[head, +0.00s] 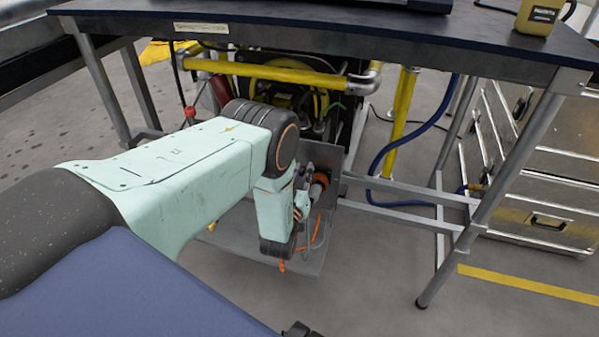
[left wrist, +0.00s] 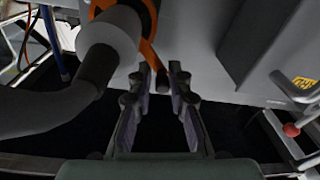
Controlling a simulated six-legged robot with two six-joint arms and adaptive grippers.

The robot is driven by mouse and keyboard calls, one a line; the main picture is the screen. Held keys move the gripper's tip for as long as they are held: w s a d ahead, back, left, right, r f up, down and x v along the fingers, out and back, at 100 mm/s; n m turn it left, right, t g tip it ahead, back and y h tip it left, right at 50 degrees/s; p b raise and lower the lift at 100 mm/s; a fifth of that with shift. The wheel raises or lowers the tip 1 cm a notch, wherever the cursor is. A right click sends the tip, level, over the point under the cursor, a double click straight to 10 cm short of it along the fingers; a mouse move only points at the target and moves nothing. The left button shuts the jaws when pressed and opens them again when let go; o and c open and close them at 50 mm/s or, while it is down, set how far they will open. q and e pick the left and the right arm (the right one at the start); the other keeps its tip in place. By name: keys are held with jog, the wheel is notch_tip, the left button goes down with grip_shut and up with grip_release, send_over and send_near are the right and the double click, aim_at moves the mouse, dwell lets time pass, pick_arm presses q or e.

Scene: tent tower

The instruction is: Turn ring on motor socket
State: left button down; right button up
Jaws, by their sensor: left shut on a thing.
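The orange ring (left wrist: 150,18) sits around the white cylindrical motor socket (left wrist: 112,36) in the left wrist view. An orange lever runs down from the ring to my left fingertips. My left gripper (left wrist: 163,76) is shut on this lever of the ring, its two dark fingers close together at the tips. In the head view the ring (head: 319,179) shows as a small orange arc beyond my left wrist, and my left gripper (head: 302,203) is partly hidden by my own arm.
A grey metal plate housing (head: 318,258) surrounds the socket under the dark table (head: 330,40). A thick black cable (left wrist: 45,100) joins the socket. Yellow pipes (head: 270,73), a blue hose (head: 405,150) and table legs stand close by. Metal cases (head: 540,185) are at the right.

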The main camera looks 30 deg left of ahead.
pick_arm(q)
jog(key=m, duration=0.1)
jog(key=d+m, duration=0.1)
jog(key=m, duration=0.2)
jog(key=shift+w+d+r+p, duration=0.1)
jog(key=shift+d+r+p, duration=0.15)
jog(key=shift+r+p, duration=0.15)
jog(key=shift+w+d+r+m+h, duration=0.15)
jog(key=shift+d+m, duration=0.4)
jog(key=shift+m, duration=0.65)
jog(key=shift+w+d+r+m+h, duration=0.2)
jog(key=shift+d+m, duration=0.3)
jog(key=shift+m, duration=0.7)
jog(key=shift+f, duration=0.15)
jog(key=c, duration=1.5)
grip_release()
jog(key=shift+c, duration=0.2)
jog(key=shift+o, duration=0.9)
jog(key=shift+d, duration=0.1)
jog(key=shift+t+h, duration=0.25)
jog(key=shift+t, duration=0.05)
